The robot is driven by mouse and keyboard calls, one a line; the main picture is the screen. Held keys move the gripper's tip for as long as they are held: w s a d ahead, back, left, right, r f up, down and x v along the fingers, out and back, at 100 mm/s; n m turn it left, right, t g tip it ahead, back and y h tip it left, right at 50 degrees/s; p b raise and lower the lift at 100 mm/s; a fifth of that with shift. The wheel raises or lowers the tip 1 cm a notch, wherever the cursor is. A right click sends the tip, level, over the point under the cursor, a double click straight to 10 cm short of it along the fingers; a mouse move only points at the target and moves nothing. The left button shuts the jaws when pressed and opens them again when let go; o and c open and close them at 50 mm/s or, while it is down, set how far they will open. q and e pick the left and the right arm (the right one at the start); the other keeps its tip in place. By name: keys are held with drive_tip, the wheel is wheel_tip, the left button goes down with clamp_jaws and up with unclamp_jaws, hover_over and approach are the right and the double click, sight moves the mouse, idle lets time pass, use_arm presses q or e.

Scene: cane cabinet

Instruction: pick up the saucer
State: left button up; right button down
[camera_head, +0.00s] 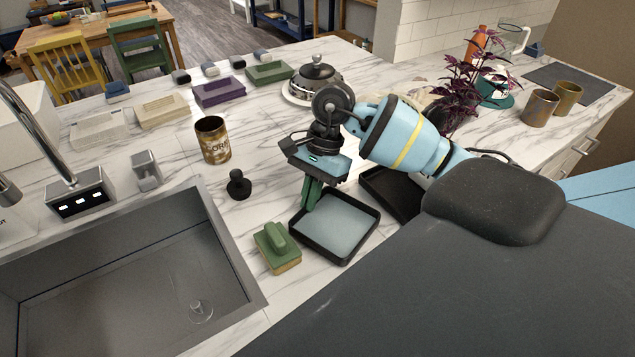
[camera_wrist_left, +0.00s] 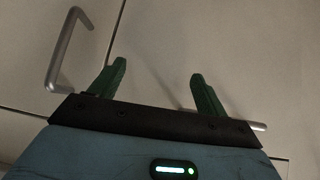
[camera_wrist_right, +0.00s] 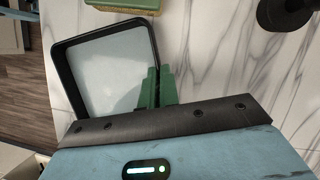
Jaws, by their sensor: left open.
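A square, shallow dish (camera_head: 318,253) with a black rim and pale blue-grey inside is on the counter; it is the nearest saucer-like thing and also shows in the right wrist view (camera_wrist_right: 105,75). My right gripper (camera_head: 311,196) points down at its far left edge. In the right wrist view its green fingers (camera_wrist_right: 157,86) are close together on either side of the dish's rim, looking shut on it. I cannot tell whether the dish is lifted. My left gripper (camera_wrist_left: 158,85) is open and empty before pale cabinet fronts; the head view does not show it.
A second dark tray (camera_head: 393,196) is partly behind my arm.

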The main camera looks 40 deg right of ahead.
drive_tip(key=shift+r, duration=0.1)
drive_tip(key=shift+r+b, duration=0.35)
drive_tip(key=shift+r, duration=1.3)
drive_tip(key=shift+s, duration=1)
drive_tip(key=r+b, duration=0.1)
drive_tip(key=b, duration=0.1)
hover_over(360, 243)
drive_tip(key=shift+s+r+p, duration=0.2)
drive_tip(key=shift+s+p, duration=0.5)
drive_tip(key=shift+s, duration=0.1)
use_arm(q)
drive_tip(key=shift+s+f, duration=0.55)
drive_tip(key=shift+f, duration=0.2)
use_arm(e)
drive_tip(key=shift+s, duration=0.1)
use_arm(q)
drive_tip(key=shift+r, duration=0.15)
use_arm(e)
drive_tip(key=shift+s, duration=0.3)
